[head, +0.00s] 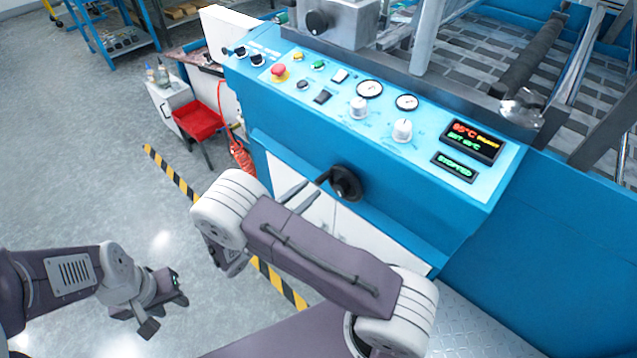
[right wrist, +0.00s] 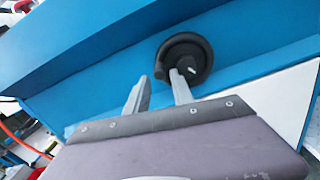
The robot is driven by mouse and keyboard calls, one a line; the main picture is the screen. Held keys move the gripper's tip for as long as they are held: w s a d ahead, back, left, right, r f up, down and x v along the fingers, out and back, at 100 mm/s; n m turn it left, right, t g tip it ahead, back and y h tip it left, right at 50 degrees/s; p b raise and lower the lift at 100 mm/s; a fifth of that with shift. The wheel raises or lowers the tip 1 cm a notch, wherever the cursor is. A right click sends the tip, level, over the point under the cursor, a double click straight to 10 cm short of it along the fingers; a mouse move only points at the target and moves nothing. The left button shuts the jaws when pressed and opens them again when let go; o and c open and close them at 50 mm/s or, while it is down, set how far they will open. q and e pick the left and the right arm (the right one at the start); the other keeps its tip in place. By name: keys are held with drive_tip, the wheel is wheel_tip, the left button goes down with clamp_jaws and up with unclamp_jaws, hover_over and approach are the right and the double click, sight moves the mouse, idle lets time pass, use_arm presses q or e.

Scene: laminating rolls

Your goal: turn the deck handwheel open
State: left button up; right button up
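The black handwheel (head: 345,183) sits on the blue front face of the machine, below the control panel. In the right wrist view the handwheel (right wrist: 196,48) is round and dark, with a crank handle (right wrist: 159,66) sticking out at its left side. My right gripper (right wrist: 159,76) is open. Its two grey fingers point at the wheel, with the handle showing between their tips; I cannot tell whether they touch it. In the head view my right arm hides most of this gripper (head: 300,195). My left gripper (head: 167,314) is open and empty over the floor at lower left.
The control panel (head: 330,95) with knobs, gauges and a red button lies above the wheel; a display (head: 473,141) reads 95°C and another (head: 455,167) reads STOPPED. The left floor is open.

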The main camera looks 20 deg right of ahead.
sight(316, 184)
drive_tip(key=x, duration=0.5)
drive_tip(key=shift+c, duration=0.3)
clamp_jaws()
